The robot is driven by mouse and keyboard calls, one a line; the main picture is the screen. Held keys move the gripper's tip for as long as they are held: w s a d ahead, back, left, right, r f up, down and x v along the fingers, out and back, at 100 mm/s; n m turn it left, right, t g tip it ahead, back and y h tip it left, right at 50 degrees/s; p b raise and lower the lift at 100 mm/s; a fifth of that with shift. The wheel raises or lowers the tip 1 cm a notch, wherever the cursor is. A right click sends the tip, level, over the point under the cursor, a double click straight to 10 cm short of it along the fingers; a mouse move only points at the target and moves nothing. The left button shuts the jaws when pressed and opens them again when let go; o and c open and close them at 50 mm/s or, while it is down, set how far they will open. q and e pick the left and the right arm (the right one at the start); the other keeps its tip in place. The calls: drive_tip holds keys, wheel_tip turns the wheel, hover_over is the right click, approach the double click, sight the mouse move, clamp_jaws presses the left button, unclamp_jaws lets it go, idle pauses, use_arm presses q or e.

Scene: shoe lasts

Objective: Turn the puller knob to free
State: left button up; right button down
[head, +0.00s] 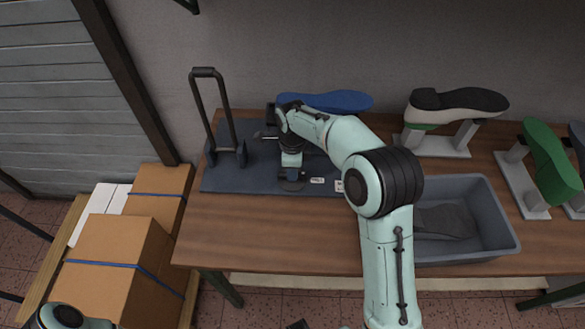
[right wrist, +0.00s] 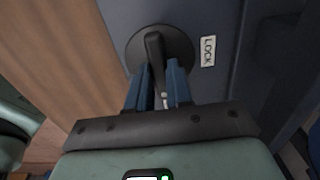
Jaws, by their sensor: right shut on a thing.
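The puller knob (right wrist: 156,45) is a dark round disc with a raised bar grip, set in the dark blue base plate (head: 230,182). In the head view its dark disc (head: 291,185) shows below my right gripper (head: 292,176). In the right wrist view the two blue fingers of my right gripper (right wrist: 160,88) are shut on the near end of the bar, one on each side. My left gripper is out of view.
A black handle frame (head: 205,72) stands at the plate's left, and a blue shoe last (head: 345,101) behind my right arm. A grey bin (head: 490,243) and more lasts (head: 455,100) are to the right. Cardboard boxes (head: 115,250) are at left. The table front (head: 270,240) is clear.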

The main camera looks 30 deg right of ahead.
idle(0.4)
drive_tip(key=c, duration=1)
unclamp_jaws()
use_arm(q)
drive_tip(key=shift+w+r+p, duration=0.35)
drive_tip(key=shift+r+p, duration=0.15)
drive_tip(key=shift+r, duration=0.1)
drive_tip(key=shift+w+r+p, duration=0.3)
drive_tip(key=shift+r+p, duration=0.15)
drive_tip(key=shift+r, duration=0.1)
use_arm(e)
wheel_tip(320, 180, up, 13)
drive_tip(key=shift+r, duration=0.2)
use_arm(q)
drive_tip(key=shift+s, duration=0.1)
use_arm(e)
drive_tip(key=shift+f, duration=0.1)
